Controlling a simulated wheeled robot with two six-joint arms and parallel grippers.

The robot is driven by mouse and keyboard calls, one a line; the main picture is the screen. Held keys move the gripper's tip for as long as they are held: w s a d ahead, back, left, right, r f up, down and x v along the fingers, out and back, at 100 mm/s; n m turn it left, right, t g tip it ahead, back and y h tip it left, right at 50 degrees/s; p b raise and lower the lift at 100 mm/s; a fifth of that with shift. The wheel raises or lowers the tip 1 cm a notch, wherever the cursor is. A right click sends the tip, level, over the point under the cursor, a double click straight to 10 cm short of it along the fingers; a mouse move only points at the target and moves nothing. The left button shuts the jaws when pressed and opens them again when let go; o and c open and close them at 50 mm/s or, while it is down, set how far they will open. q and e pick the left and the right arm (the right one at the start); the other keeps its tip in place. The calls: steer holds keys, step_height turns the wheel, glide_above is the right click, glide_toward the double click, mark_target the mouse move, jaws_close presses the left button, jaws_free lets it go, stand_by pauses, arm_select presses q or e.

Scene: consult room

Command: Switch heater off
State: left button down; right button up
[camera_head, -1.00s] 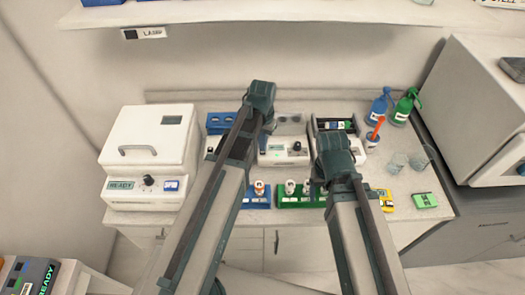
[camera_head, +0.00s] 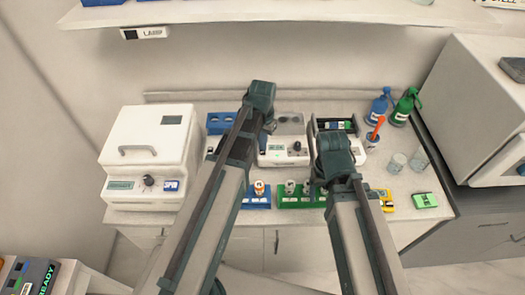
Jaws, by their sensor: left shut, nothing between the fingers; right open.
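No readable label marks the heater. A white device with a display and dark knob (camera_head: 284,152) stands mid-bench. A blue-topped block unit (camera_head: 221,122) stands left of it, its front mostly hidden by my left arm. A larger white lidded device (camera_head: 148,155) with a green display, knob and blue-marked switch stands at the left. My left gripper (camera_head: 268,127) is shut and empty, pointing down by the left edge of the middle device; contact cannot be told. My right gripper (camera_head: 318,187) is open and empty in front of the device row, its fingers mostly hidden by its wrist.
A blue rack (camera_head: 256,203) and green rack (camera_head: 300,202) with vials stand at the front. Spray bottles (camera_head: 407,105), glass beakers (camera_head: 396,163) and a green timer-like box (camera_head: 424,201) are at the right. A white cabinet (camera_head: 490,110) bounds the right; a shelf (camera_head: 300,14) hangs above.

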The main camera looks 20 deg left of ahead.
arm_select(q)
steer(key=shift+f+b, duration=0.9)
arm_select(e)
steer(key=shift+f, duration=0.9)
arm_select(q)
step_height(320, 180, up, 7)
steer(key=p, duration=0.7)
arm_select(e)
step_height(320, 180, up, 7)
